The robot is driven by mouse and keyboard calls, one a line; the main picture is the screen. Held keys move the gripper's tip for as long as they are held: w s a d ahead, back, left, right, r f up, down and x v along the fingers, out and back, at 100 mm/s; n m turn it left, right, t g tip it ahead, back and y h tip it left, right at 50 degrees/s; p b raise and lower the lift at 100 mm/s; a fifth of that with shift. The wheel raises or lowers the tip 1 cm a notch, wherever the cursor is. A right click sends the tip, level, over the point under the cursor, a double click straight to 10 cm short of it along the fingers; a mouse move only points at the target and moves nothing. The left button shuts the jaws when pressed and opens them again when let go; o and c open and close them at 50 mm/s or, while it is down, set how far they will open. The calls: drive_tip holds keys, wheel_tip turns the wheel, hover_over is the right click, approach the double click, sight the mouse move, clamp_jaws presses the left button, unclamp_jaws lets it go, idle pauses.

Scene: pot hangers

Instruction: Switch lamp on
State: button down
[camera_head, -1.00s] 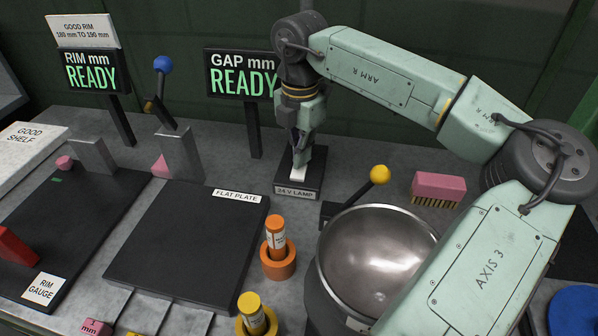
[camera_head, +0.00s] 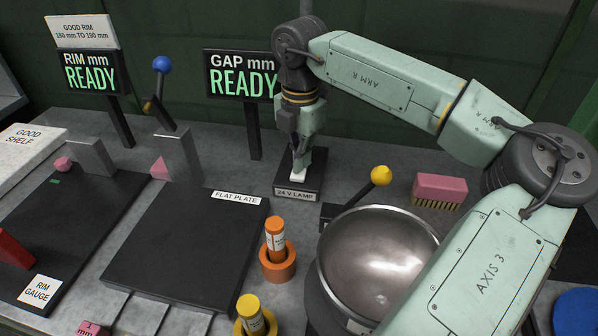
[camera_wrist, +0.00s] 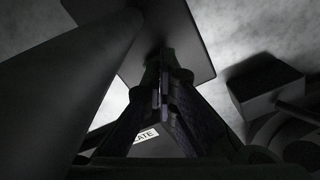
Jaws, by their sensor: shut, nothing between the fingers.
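The lamp switch is a dark box (camera_head: 312,182) labelled "24 V LAMP", with a white rocker (camera_head: 298,176) on its top. My gripper (camera_head: 299,166) points down and is shut and empty, with its fingertips right at the rocker. I cannot tell whether the fingertips press it. In the wrist view the closed fingers (camera_wrist: 162,88) stand over the dark box (camera_wrist: 180,30). The wrist view is dark and does not show the rocker clearly. No lamp is clearly identifiable in the frames.
A metal bowl (camera_head: 375,255) and a yellow-knobbed lever (camera_head: 380,176) stand to the right of the switch, with a pink brush (camera_head: 439,189) beyond. The "GAP mm" display (camera_head: 242,76) stands close behind on the left. The flat plate (camera_head: 180,250) lies to the left.

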drive_tip(key=shift+r+p, duration=1.65)
drive_tip(key=shift+r, duration=1.75)
drive_tip(key=shift+s+f, duration=0.1)
